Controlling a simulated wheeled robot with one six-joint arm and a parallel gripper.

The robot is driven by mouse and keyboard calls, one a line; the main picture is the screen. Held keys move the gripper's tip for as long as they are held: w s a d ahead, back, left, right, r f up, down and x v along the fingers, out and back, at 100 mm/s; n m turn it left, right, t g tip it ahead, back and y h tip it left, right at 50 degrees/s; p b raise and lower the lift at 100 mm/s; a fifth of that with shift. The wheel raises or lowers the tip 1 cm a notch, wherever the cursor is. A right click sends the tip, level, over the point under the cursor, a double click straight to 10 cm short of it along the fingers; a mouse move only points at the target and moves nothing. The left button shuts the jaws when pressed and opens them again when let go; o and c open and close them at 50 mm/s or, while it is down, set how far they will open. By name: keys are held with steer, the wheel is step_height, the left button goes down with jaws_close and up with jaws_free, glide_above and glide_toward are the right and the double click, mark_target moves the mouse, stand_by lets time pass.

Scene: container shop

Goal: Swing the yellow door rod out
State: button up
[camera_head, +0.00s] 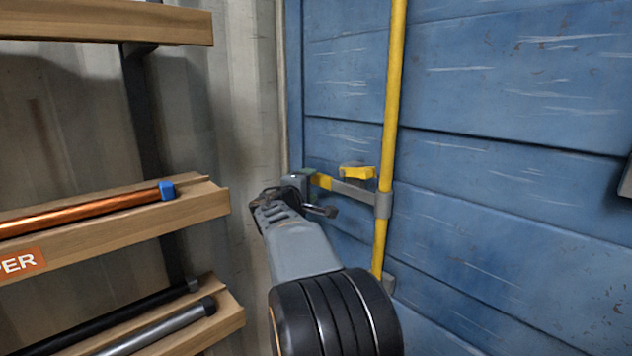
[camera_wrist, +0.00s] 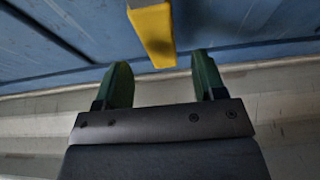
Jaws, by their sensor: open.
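The yellow door rod (camera_head: 392,110) stands upright against the blue door (camera_head: 500,110). A grey lever joins it at a collar (camera_head: 383,203) and reaches left to a yellow end (camera_head: 321,182). A small yellow catch (camera_head: 357,172) sits on the door just above the lever. My gripper (camera_head: 306,184) is at the lever's left end in the head view, and its own body partly hides its fingers there. In the wrist view my gripper (camera_wrist: 164,82) is open, its two green fingers apart. A yellow bar end (camera_wrist: 152,35) lies just beyond the fingertips, between their lines, apart from both.
Wooden shelves (camera_head: 205,200) stand on the left, holding a copper pipe (camera_head: 90,208) with a blue cap, a black pipe (camera_head: 110,320) and a grey pipe (camera_head: 160,329). A corrugated wall (camera_head: 245,100) is behind. The door face right of the rod is mostly clear.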

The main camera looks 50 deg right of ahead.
mark_target(316, 180)
steer(key=shift+x, duration=2.45)
steer(key=shift+c, duration=0.5)
jaws_close()
